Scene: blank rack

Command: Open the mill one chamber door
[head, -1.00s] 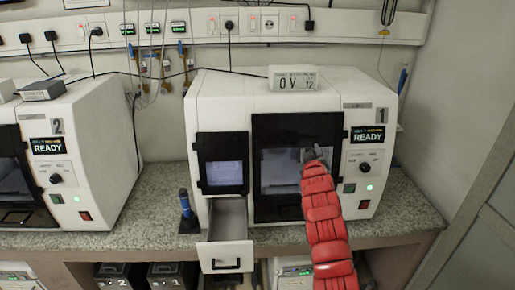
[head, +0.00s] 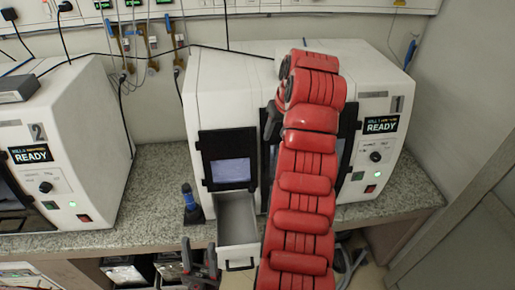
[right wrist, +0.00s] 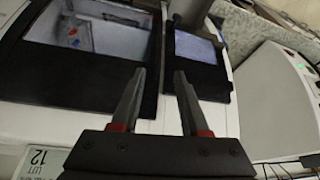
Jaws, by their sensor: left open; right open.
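Mill one (head: 225,85) is a white machine with a "1" label and a READY display (head: 381,125). Its dark-framed chamber door (head: 350,140) is mostly hidden behind my right arm in the head view. In the right wrist view the door (right wrist: 150,60) looks shut, with a glass window. My right gripper (head: 272,120) is near the door's left upper edge, reaching down from above. In the right wrist view it (right wrist: 159,72) is open and empty, its fingers between door and small screen (right wrist: 195,48). My left gripper (head: 200,262) is open, low in front of the bench.
A drawer (head: 238,220) is pulled out below the small screen. A blue-topped tool (head: 190,200) stands left of mill one. Mill two (head: 85,130) stands further left. A wall lies to the right.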

